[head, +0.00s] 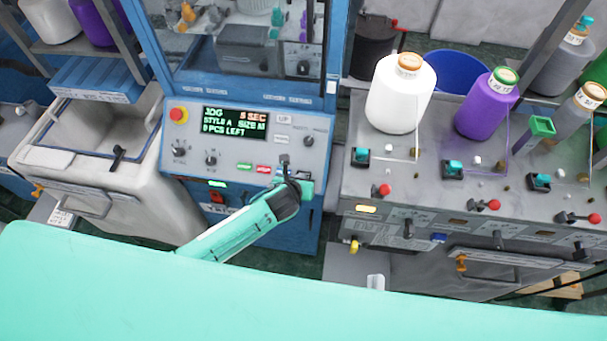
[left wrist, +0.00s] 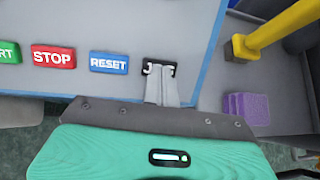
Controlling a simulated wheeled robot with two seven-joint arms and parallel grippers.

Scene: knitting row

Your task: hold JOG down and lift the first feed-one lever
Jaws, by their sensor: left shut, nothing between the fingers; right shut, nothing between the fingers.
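My left gripper (head: 286,170) is shut and empty at the right side of the control panel (head: 195,140). In the left wrist view its closed fingertips (left wrist: 163,78) lie over a small black button with white marks (left wrist: 147,69), which looks like JOG, right of RESET. The fingers hide its middle; I cannot tell how far it is pressed. The panel display (head: 233,122) reads JOG and 5 SEC. On the yarn bench, the leftmost red-knobbed lever (head: 381,190) sits in front of the white cone (head: 401,95); it looks like the first feed-one lever. My right gripper is not in view.
STOP (left wrist: 53,57) and RESET (left wrist: 108,63) are close left of my left fingers. A purple cone (head: 487,105) and more red-knobbed levers (head: 492,205) stand further right on the bench. A yellow post (left wrist: 265,30) rises right of the panel.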

